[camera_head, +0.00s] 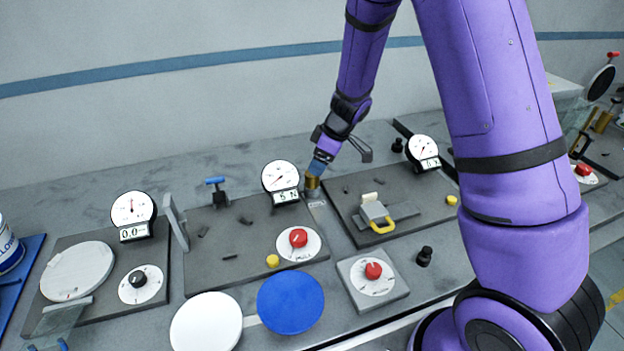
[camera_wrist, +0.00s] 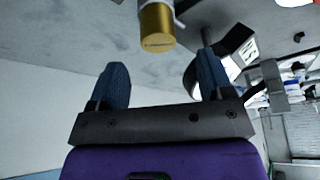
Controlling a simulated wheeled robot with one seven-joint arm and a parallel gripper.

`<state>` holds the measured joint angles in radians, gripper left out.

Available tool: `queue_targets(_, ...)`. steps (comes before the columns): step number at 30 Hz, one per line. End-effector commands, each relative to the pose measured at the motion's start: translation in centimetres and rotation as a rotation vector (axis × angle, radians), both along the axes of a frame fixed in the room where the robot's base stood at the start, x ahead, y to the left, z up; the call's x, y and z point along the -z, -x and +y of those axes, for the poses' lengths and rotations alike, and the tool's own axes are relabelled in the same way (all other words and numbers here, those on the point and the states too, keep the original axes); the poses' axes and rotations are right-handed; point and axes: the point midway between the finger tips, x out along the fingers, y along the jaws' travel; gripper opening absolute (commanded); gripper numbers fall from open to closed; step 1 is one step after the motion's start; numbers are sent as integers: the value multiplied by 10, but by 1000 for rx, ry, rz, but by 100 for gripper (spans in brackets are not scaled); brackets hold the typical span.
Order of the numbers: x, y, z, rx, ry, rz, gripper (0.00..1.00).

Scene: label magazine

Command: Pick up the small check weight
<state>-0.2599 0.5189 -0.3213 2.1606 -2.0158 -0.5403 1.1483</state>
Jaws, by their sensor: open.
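A small brass cylinder (camera_head: 312,183), which looks like the small check weight, stands on the bench between two dark panels in the head view. It also shows in the wrist view (camera_wrist: 157,27) at the top, beyond the fingertips and roughly in line with the space between them. My gripper (camera_head: 318,168) is close above the cylinder in the head view and partly overlaps it there. In the wrist view my gripper (camera_wrist: 161,64) is open, its two blue fingers apart with nothing between them. Whether a finger touches the cylinder cannot be told.
A dial gauge (camera_head: 281,178) stands just left of the cylinder and another gauge (camera_head: 423,149) to the right. A panel with a yellow-handled latch (camera_head: 380,222) lies to the right. Black knobbed pieces (camera_head: 424,256) stand on the bench. A blue disc (camera_head: 290,303) lies in front.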

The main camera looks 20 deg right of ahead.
Motion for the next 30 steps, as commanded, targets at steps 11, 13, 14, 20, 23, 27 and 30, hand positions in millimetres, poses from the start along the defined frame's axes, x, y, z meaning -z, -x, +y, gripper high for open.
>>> queue_targets(11, 31, -7, 9, 2, 0, 1, 74)
queue_targets(13, 41, -10, 12, 3, 0, 2, 74)
queue_targets(14, 44, -11, 13, 2, 0, 1, 74)
queue_targets(20, 60, -15, 19, 1, -1, -1, 74)
queue_targets(23, 62, -15, 20, 1, 0, -2, 74)
queue_targets(27, 62, -15, 20, 1, 0, -2, 74)
queue_targets(30, 61, -15, 20, 1, 0, -2, 53)
